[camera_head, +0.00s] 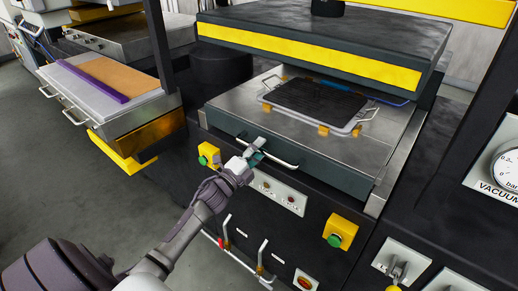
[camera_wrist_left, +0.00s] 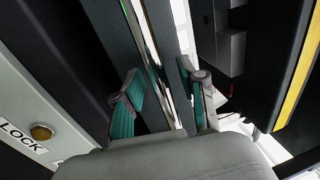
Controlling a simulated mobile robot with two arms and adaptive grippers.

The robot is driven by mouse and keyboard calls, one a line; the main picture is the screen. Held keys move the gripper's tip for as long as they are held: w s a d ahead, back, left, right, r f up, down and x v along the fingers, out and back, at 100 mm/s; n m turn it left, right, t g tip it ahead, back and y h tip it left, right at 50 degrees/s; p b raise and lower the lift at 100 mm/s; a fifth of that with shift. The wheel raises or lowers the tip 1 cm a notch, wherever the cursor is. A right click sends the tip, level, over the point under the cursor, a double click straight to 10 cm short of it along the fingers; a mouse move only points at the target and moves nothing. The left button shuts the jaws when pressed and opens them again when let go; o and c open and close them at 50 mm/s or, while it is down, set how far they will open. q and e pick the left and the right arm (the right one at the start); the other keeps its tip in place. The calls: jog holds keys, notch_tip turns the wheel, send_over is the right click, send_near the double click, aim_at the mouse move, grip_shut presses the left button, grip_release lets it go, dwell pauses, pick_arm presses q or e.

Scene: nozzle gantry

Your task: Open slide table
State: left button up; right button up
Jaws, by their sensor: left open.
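The slide table (camera_head: 228,106) is a grey metal plate with a dark front face, under the yellow-striped press head. A bright bar handle (camera_head: 278,160) runs along its front. My left gripper (camera_head: 257,148) is at the left part of this handle. In the left wrist view my left gripper (camera_wrist_left: 165,100) is open, its teal-padded fingers spread apart. A shiny bar, apparently the handle (camera_wrist_left: 150,45), runs between the fingers, with a gap visible on the left. Whether a finger touches it, I cannot tell. My right gripper is not in view.
A wire-handled tray with a dark mesh (camera_head: 318,101) lies on the table. Below the handle are a switch panel (camera_head: 279,192) and two yellow button boxes, one at the right (camera_head: 340,232). A side bench (camera_head: 110,85) stands at left. Open floor (camera_head: 60,180) lies at lower left.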

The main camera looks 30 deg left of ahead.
pick_arm(q)
grip_shut()
jog(key=shift+f, duration=0.1)
dwell(0.5)
